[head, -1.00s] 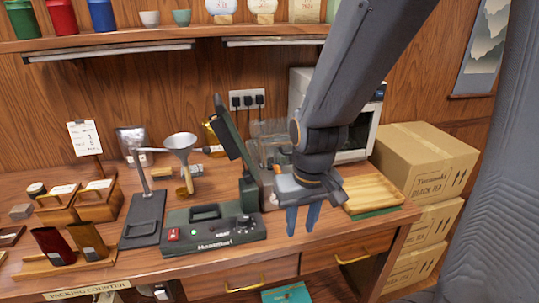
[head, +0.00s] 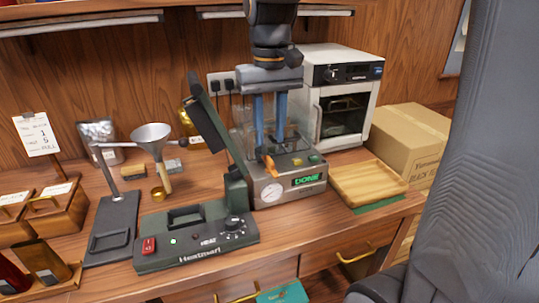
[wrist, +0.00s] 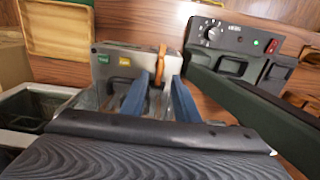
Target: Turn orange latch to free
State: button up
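The orange latch (head: 270,166) is a small lever on the front top edge of the grey press machine (head: 262,190), whose green display reads DONE. My gripper (head: 269,140) points down over the machine, its two blue fingers apart with a gap between them. In the wrist view the orange latch (wrist: 160,66) shows between and just beyond the fingertips (wrist: 161,78). I cannot tell whether either finger touches it. The clear cover of the machine is partly hidden behind the fingers.
A dark green heat sealer (head: 195,238) with a raised lid arm (head: 213,125) stands close left of the machine. A wooden tray (head: 370,183) lies to its right, with a white oven (head: 345,95) behind. A funnel stand (head: 118,215) is further left.

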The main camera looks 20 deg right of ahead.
aim_at(270, 159)
jog(key=shift+f+p, duration=0.35)
jog(key=shift+f, duration=2.75)
jog(key=shift+s, duration=0.1)
grip_shut()
